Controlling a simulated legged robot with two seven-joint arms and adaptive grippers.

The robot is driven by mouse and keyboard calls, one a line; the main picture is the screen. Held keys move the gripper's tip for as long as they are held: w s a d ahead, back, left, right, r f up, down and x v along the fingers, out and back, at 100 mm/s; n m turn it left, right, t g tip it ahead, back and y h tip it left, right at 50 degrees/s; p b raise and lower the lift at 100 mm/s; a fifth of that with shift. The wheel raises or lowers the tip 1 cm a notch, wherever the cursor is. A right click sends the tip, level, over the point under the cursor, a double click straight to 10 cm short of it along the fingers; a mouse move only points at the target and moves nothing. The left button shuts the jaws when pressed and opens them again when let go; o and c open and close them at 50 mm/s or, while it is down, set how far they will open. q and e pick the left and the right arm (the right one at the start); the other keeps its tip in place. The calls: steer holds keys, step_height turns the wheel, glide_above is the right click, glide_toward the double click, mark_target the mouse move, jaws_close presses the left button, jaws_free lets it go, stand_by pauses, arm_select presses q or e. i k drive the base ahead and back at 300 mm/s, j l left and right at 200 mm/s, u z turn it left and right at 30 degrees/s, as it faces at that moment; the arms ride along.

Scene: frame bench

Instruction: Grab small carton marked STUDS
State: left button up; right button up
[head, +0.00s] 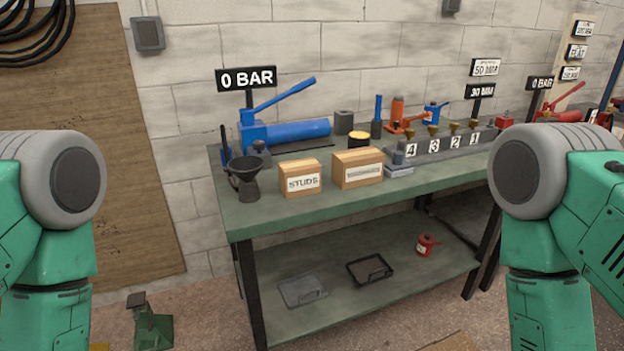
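The small carton marked STUDS (300,178) is a tan box with a white label. It stands on the green bench top (330,208), near the left front. A dark funnel-topped can (246,182) stands to its left, and a larger tan carton (358,168) with a white label stands close to its right. My two green arms show at the left and right picture edges, but neither gripper is in the picture. Nothing covers the front of the STUDS carton.
A blue hand pump (300,132) lies behind the cartons under a 0 BAR sign (246,78). A numbered valve block (440,146) stands further right. The lower shelf (375,293) holds two shallow trays and a red can (426,245). The bench's front strip is clear.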

mark_target(302, 177)
steer(key=i+l, duration=0.15)
steer(key=l, duration=0.15)
steer(key=i+l, duration=0.15)
steer(key=l, duration=0.15)
steer(key=i+l+u, duration=0.1)
steer(key=l, duration=0.2)
steer(key=i+l, duration=0.2)
steer(key=l+u, duration=0.05)
steer(key=l, duration=0.05)
